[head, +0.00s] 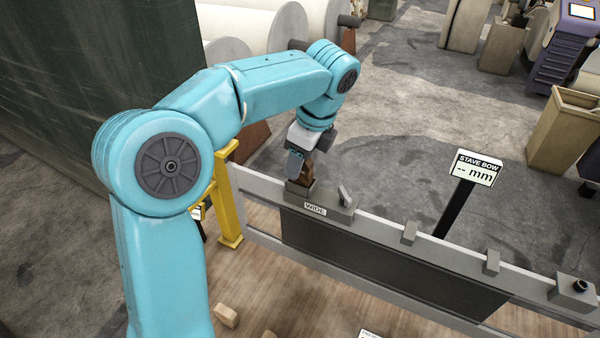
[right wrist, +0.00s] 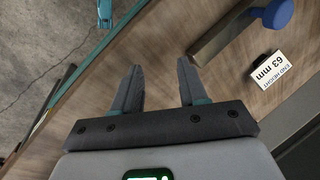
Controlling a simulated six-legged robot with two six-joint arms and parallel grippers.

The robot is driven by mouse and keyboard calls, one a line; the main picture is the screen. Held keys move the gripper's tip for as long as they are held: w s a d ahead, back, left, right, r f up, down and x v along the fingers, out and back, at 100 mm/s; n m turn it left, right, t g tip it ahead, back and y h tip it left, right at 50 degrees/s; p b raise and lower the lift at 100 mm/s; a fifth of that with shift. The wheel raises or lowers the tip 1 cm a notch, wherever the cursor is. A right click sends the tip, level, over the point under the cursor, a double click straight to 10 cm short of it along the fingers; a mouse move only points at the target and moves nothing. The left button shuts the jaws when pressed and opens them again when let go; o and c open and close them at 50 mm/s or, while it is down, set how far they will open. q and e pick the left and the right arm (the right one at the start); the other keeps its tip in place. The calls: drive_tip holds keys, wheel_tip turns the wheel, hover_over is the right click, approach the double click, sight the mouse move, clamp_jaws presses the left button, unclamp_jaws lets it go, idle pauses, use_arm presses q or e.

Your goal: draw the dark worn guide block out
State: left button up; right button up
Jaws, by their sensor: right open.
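In the head view my left gripper (head: 299,163) points down at the left end of the grey rail, at the housing (head: 297,190) beside the WIDE label. A dark brown block (head: 306,173) stands upright there, right against the gripper's grey finger and above the housing. The finger and wrist hide part of it, and I cannot tell whether the jaws are closed on it. In the right wrist view my right gripper (right wrist: 159,66) is open and empty, its two grey fingers apart over the wooden top.
The rail (head: 385,233) runs right with a dark panel below and small grey clamps on top. A yellow post (head: 227,195) stands left of the housing. A STAVE BOW sign (head: 477,169) stands behind the rail. A pale wooden block (head: 226,316) lies on the wooden top.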

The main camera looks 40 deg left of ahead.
use_arm(q)
drive_tip(key=shift+w+d, duration=0.1)
clamp_jaws()
drive_tip(key=shift+r+p, duration=0.25)
drive_tip(key=shift+p, duration=0.05)
use_arm(e)
drive_tip(key=shift+r, duration=0.25)
use_arm(q)
drive_tip(key=p+v, duration=0.2)
drive_tip(key=shift+a+r+p, duration=0.25)
drive_tip(key=shift+r+p, duration=0.1)
use_arm(e)
wheel_tip(320, 180, up, 3)
drive_tip(key=shift+f, duration=0.15)
use_arm(q)
drive_tip(key=shift+a+v, duration=0.25)
drive_tip(key=shift+v, duration=0.8)
use_arm(e)
drive_tip(key=shift+r, duration=0.2)
use_arm(q)
drive_tip(key=shift+s+r, duration=0.1)
drive_tip(key=shift+r, duration=1.1)
drive_tip(key=shift+s+r, duration=0.15)
drive_tip(key=shift+r, duration=1.05)
